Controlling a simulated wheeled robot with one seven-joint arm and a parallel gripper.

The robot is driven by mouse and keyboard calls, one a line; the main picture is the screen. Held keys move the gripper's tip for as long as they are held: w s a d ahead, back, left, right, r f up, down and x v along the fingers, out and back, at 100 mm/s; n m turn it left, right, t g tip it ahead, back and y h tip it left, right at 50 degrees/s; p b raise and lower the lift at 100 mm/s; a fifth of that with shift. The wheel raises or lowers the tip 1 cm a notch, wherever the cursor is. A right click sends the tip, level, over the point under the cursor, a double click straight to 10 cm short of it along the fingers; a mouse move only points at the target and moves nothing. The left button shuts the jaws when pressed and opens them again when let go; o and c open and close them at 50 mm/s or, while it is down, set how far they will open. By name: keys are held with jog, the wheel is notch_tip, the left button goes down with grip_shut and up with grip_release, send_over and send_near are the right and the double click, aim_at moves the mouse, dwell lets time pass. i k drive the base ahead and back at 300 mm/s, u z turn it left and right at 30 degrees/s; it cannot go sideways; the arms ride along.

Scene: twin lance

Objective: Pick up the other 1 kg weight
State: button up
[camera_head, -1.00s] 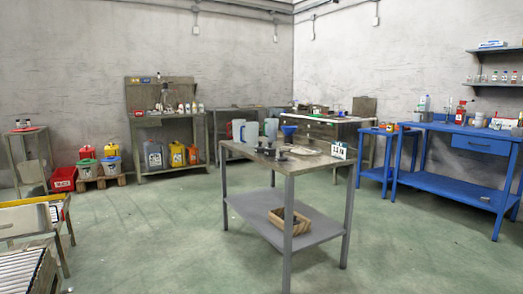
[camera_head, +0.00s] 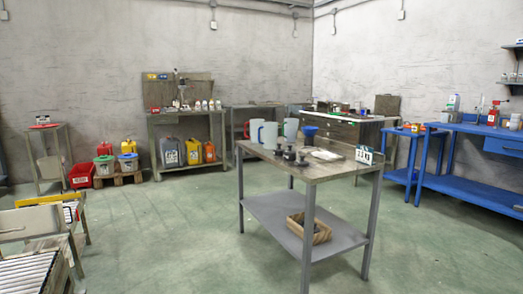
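Several small dark objects that look like weights (camera_head: 290,153) stand on top of the grey metal table (camera_head: 325,172) in the middle of the room. They are too small to read, so I cannot tell which are 1 kg. Near them on the table are pale jugs (camera_head: 269,135), a blue funnel (camera_head: 309,132), a light flat item (camera_head: 326,155) and a small black-and-white sign (camera_head: 364,155) at the right edge. My gripper is not in view.
A wooden crate (camera_head: 318,232) with dark contents sits on the table's lower shelf. Blue benches (camera_head: 470,190) stand at right, a conveyor (camera_head: 32,272) at lower left, coloured canisters (camera_head: 193,152) at the back. Green floor (camera_head: 180,235) is open left of the table.

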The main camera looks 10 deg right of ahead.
aim_at(279, 151)
jog(key=u, duration=0.4)
jog(key=i, duration=2.25)
jog(key=u, duration=0.2)
